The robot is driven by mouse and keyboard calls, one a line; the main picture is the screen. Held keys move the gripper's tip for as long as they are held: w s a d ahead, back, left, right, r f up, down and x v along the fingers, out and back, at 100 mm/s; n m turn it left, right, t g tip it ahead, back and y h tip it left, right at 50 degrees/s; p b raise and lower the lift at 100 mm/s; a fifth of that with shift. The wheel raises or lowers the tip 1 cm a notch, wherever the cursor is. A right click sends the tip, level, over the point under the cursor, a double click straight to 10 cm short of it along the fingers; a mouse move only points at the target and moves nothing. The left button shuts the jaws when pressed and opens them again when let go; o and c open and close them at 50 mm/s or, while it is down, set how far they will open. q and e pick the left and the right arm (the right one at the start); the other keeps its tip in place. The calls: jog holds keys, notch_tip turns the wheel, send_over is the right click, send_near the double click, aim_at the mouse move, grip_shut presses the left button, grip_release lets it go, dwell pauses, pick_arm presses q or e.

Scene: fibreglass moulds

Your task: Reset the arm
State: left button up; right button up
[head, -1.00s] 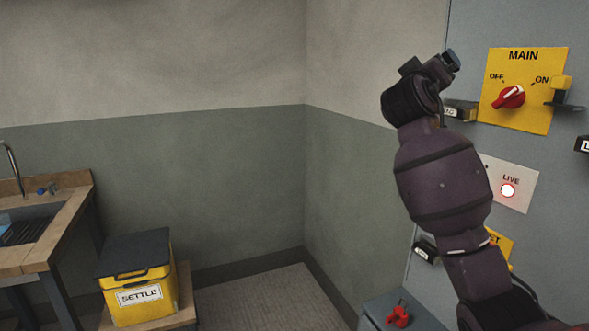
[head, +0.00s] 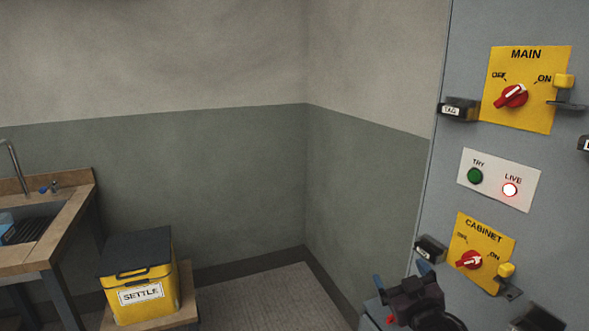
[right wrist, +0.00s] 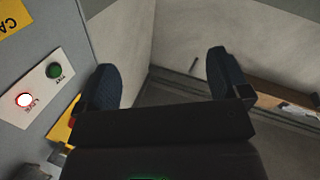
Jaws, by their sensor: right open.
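My right gripper (head: 402,280) is low at the bottom right of the head view, in front of the grey cabinet's lower left edge. In the right wrist view its two dark fingers (right wrist: 165,82) are spread apart with nothing between them. It touches neither the MAIN switch plate (head: 526,115) nor the CABINET switch plate (head: 485,240). The red LIVE lamp (head: 510,190) is lit, and the green TRY button (head: 475,176) is beside it. My left gripper is not in any view.
The grey cabinet (head: 450,200) fills the right side. A black TAG holder (head: 458,109) is fixed left of the MAIN plate. A yellow SETTLE box (head: 150,298) stands on a low wooden stand at the left, next to a sink bench (head: 75,215). The floor between is clear.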

jog(key=s+d+f+m+g+h, duration=0.1)
jog(key=s+d+f+m+g, duration=0.1)
jog(key=s+f, duration=1.3)
jog(key=shift+d+f+m+g, duration=0.35)
jog(key=shift+f+g, duration=0.2)
jog(key=shift+g, duration=0.15)
jog(key=s+f+g, duration=0.1)
jog(key=s+f, duration=0.2)
jog(key=s, duration=0.2)
jog(key=s+d+f+g, duration=0.1)
jog(key=s+f, duration=0.2)
jog(key=s, duration=0.2)
jog(key=s+d+f+m+g+h, duration=0.1)
jog(key=s+f, duration=0.3)
jog(key=shift+s+d, duration=0.25)
jog(key=shift+s, duration=0.15)
jog(key=shift+c, duration=0.2)
